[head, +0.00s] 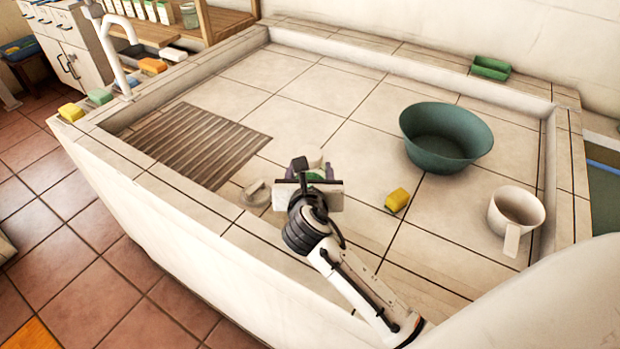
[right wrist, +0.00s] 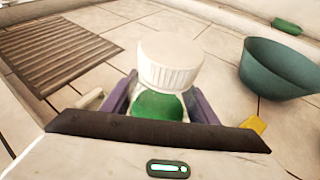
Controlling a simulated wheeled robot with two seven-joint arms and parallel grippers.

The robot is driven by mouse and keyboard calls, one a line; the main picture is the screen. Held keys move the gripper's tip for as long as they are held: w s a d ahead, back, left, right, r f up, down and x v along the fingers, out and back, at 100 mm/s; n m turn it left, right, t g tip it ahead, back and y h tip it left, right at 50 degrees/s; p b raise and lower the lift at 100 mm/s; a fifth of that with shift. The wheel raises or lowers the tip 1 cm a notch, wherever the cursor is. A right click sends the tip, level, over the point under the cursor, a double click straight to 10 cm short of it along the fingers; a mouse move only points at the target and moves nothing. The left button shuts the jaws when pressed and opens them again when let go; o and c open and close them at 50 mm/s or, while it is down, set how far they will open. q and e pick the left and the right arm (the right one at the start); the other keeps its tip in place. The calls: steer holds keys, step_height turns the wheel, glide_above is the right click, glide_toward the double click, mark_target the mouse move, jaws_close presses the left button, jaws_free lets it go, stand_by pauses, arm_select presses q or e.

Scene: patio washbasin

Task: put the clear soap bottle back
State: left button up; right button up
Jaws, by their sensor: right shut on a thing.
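My right gripper (head: 312,174) is over the front part of the tiled basin. In the right wrist view it (right wrist: 160,102) is shut on a soap bottle (right wrist: 168,62) with a wide white ribbed cap. Green shows below the cap, between the purple finger pads. The lower part of the bottle is hidden by the gripper, and I cannot tell whether its base touches the tiles. In the head view the gripper hides most of it. My left gripper is not in view.
A green bowl (head: 443,142), a yellow sponge (head: 397,200) and a white mug (head: 515,210) are on the right. A small grey object (head: 256,193) sits left of my gripper, near a ribbed drainboard (head: 198,145). A wooden shelf (head: 225,20) at back left holds several containers, including a greenish jar (head: 189,16).

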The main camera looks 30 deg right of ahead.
steer(key=shift+f, duration=0.85)
steer(key=shift+f, duration=0.2)
steer(key=o, duration=1.4)
steer(key=shift+c, duration=0.2)
